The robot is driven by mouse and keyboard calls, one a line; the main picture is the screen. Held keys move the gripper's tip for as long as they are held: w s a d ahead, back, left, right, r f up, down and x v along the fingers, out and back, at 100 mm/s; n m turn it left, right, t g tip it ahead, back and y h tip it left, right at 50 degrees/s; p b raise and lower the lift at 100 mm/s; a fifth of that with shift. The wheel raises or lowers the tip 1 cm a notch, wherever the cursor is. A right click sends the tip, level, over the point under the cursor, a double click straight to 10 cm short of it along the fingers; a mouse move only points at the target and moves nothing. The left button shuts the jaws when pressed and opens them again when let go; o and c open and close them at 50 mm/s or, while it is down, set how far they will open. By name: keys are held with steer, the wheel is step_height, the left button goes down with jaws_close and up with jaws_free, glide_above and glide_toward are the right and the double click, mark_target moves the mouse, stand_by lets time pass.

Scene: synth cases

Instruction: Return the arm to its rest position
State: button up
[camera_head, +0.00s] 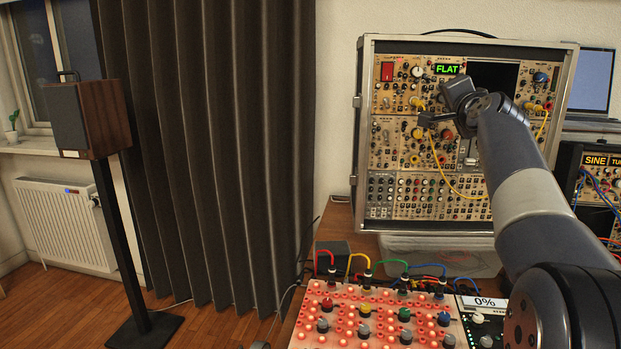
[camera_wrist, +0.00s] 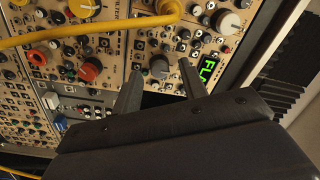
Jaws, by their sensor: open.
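My gripper (camera_wrist: 160,88) is open and empty in the wrist view, its two dark fingers apart in front of the synth panel. In the head view my gripper (camera_head: 436,108) is at the end of my arm, which reaches up from the lower right. It is in front of the upright modular synth case (camera_head: 400,180), near its upper middle, and hides part of the panel. I cannot tell whether the fingertips touch the panel. A dark grey knob (camera_wrist: 159,67) shows between the fingers. The green FLAT display (camera_head: 447,69) is just above the gripper in the head view.
Yellow cables (camera_head: 445,180) hang across the case front. A panel with lit red buttons, knobs and coloured cables (camera_head: 345,318) lies in front. A clear plastic box (camera_head: 440,245) is below the case. A laptop (camera_head: 591,80) and second synth (camera_head: 600,160) stand right. A speaker (camera_head: 90,118) stands left.

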steer(key=m+p, duration=0.5)
steer(key=m, duration=0.5)
steer(key=shift+m+h+p, duration=0.3)
steer(key=shift+h, duration=0.1)
